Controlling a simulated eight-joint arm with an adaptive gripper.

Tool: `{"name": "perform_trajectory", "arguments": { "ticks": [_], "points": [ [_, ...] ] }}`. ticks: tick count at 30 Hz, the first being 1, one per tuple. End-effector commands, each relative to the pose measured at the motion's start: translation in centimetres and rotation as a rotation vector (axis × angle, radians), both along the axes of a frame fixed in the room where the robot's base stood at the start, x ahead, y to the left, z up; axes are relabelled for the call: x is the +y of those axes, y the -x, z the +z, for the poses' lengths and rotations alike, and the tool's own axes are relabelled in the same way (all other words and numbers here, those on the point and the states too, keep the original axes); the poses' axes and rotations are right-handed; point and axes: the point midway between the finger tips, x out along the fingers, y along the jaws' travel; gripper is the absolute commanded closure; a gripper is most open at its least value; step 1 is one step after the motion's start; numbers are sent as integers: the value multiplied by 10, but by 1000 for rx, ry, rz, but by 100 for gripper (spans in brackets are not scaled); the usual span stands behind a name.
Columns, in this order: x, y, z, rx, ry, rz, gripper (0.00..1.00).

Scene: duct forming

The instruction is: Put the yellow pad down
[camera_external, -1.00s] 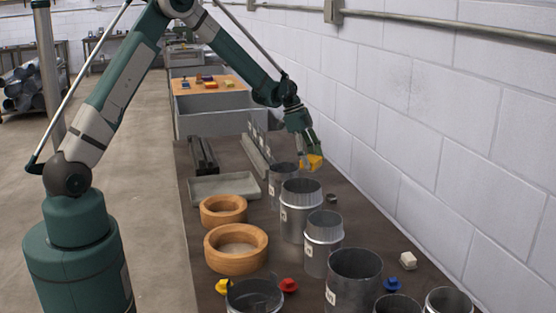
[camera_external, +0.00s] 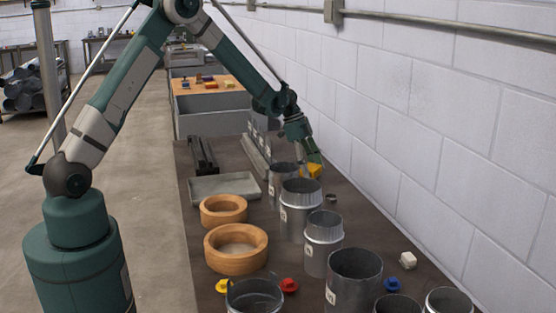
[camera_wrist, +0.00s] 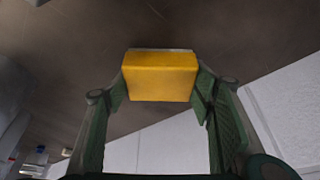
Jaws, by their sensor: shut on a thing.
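The yellow pad (camera_wrist: 160,77) is a blocky yellow piece between the two green fingers of my gripper (camera_wrist: 160,88) in the wrist view. My gripper is shut on it. In the external view my gripper (camera_external: 313,163) points down near the wall side of the dark bench (camera_external: 345,205), with the yellow pad (camera_external: 314,171) at its tips. The pad is just beyond the tall metal ducts. Whether its underside touches the bench cannot be told.
Metal ducts stand close by, one (camera_external: 300,212) in front of the gripper and one (camera_external: 281,185) to its left. A small metal ring (camera_external: 331,198) lies nearby. Two wooden rings (camera_external: 236,262) and a grey tray (camera_external: 210,189) lie left. The white block wall (camera_external: 420,130) is close on the right.

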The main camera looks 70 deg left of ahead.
Motion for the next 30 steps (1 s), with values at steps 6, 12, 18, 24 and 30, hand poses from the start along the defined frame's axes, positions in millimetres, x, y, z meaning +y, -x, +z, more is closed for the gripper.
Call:
{"name": "perform_trajectory", "arguments": {
  "ticks": [6,12,18,24,30],
  "points": [
    [0,0,-3,0,0,0,42],
    [0,0,-3,0,0,0,31],
    [0,0,-3,0,0,0,31],
    [0,0,2,0,0,0,31],
    [6,6,19,0,0,1,31]
  ]
}}
